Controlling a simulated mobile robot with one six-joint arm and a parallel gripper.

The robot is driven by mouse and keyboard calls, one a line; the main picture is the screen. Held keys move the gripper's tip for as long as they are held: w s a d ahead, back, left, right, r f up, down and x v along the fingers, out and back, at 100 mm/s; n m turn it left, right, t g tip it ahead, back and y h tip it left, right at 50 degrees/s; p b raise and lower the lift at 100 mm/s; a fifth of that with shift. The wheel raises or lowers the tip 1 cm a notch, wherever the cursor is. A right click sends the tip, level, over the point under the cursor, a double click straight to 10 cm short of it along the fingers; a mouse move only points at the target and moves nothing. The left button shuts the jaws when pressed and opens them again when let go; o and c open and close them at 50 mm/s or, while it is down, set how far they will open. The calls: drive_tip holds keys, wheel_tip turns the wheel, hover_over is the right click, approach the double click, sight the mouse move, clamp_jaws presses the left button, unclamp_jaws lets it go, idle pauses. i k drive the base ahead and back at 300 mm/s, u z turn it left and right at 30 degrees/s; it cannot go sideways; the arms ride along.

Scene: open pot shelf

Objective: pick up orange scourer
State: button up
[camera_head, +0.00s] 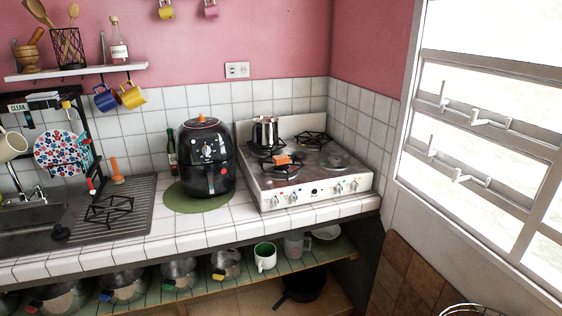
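An orange block (282,160), which looks like the orange scourer, lies on the front-left burner of the white stove (310,194). My gripper is not in view.
A black air fryer (206,160) stands on a green mat left of the stove. A metal pot (265,131) sits on the back-left burner. Below the counter, a shelf (200,284) holds several pots, a mug and a jug. A window (490,130) is at right.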

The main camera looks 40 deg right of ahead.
sight(281, 159)
drive_tip(key=z, duration=0.8)
drive_tip(key=k, duration=0.65)
drive_tip(key=u, duration=0.15)
drive_tip(key=i, duration=0.75)
drive_tip(key=u, duration=0.7)
drive_tip(key=i, duration=0.8)
drive_tip(key=u, duration=0.2)
